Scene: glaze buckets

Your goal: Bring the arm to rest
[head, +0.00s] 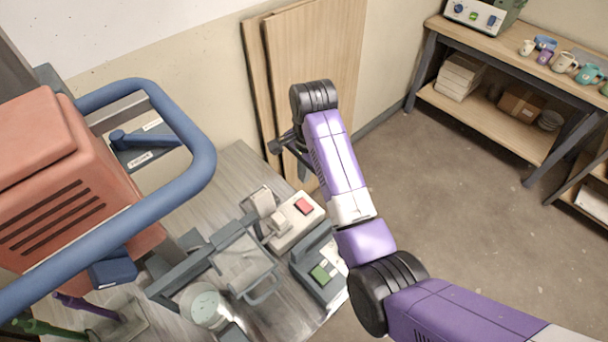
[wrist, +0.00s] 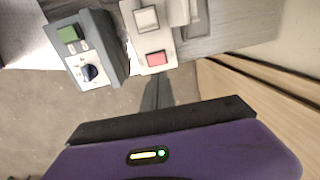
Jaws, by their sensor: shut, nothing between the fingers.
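My arm, purple with black joints, reaches up from the lower right of the head view and bends at its black wrist. My gripper (head: 302,162) hangs past that wrist, in front of the wooden boards and beyond the table's right edge. It is shut and empty, and the wrist partly hides it. In the wrist view the closed fingers (wrist: 158,92) show as a narrow dark grey shape pointing toward the control boxes. They appear apart from the boxes, and nothing is held.
A red machine with a blue rail (head: 205,165) stands left. Wooden boards (head: 315,45) lean on the wall. A shelf (head: 500,100) holds mugs. Floor at right is clear.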

